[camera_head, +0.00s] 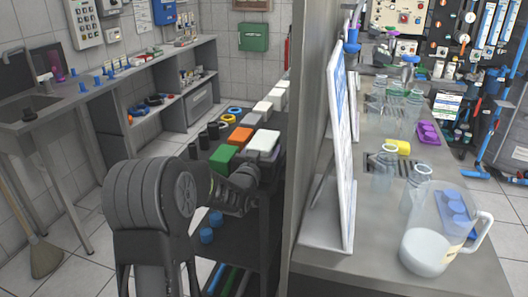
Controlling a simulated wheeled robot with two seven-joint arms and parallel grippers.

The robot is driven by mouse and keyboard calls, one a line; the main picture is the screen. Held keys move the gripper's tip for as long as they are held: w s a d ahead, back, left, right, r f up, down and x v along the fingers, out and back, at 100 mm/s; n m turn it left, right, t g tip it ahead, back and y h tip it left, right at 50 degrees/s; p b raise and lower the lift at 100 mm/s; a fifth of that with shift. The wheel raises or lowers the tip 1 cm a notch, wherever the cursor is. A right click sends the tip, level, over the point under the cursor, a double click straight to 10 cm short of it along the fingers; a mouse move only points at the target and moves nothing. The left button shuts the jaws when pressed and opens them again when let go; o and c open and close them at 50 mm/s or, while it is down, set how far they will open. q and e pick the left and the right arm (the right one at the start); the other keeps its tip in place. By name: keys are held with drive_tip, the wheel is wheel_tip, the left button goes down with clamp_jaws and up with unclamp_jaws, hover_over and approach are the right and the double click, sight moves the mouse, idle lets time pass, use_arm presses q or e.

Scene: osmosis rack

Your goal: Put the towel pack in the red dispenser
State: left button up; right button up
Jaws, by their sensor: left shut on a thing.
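My left arm rises from the bottom, and its gripper (262,168) is at the near right corner of the dark cart. The gripper is shut on what looks like a white pack (263,141), probably the towel pack; the fingertips are mostly hidden by the wrist. I cannot tell whether the pack is clear of the cart top. A narrow red thing (288,52) shows at the edge of the partition; it is mostly hidden, and I cannot tell if it is the red dispenser. My right gripper is out of view.
A grey partition (318,110) stands close on the right. Beyond it is a bench with a pitcher (440,235) and flasks.

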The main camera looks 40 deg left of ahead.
use_arm(q)
wheel_tip(320, 180, up, 10)
drive_tip(key=shift+f, duration=0.2)
idle(0.7)
